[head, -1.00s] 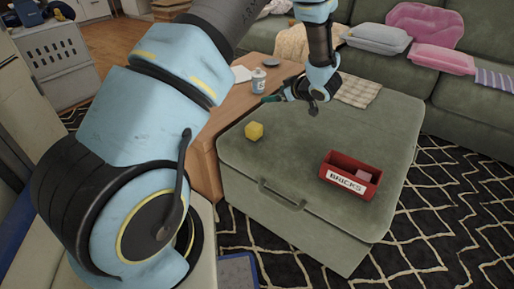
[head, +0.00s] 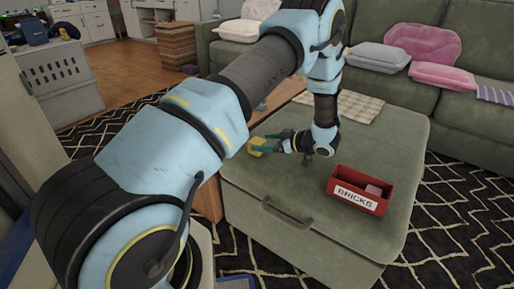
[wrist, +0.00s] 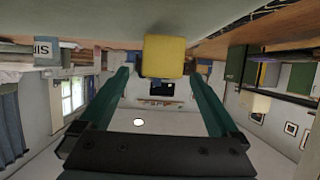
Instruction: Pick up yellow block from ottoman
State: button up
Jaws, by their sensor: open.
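The yellow block (head: 257,146) sits on the green ottoman (head: 300,185), near its left edge. My gripper (head: 266,142) is low over the ottoman, reaching left, with its green fingers at the block. In the wrist view, which is upside down, the yellow block (wrist: 163,56) is between the tips of the two open fingers (wrist: 160,75). A gap shows on either side of it, so the fingers do not appear to grip it. The far finger partly overlaps the block in the head view.
A red box labelled BRICKS (head: 360,190) stands on the ottoman to the right of my gripper, with a pinkish block (head: 374,190) inside. A checked cloth (head: 345,105) lies at the ottoman's back. A wooden table (head: 280,95) adjoins on the left, partly hidden by my arm.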

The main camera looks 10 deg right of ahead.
aim_at(260, 142)
jog(key=x, duration=0.3)
jog(key=shift+w+a+f, duration=0.15)
jog(key=shift+a, duration=0.15)
jog(key=shift+c, duration=0.4)
jog(key=c, duration=1.4)
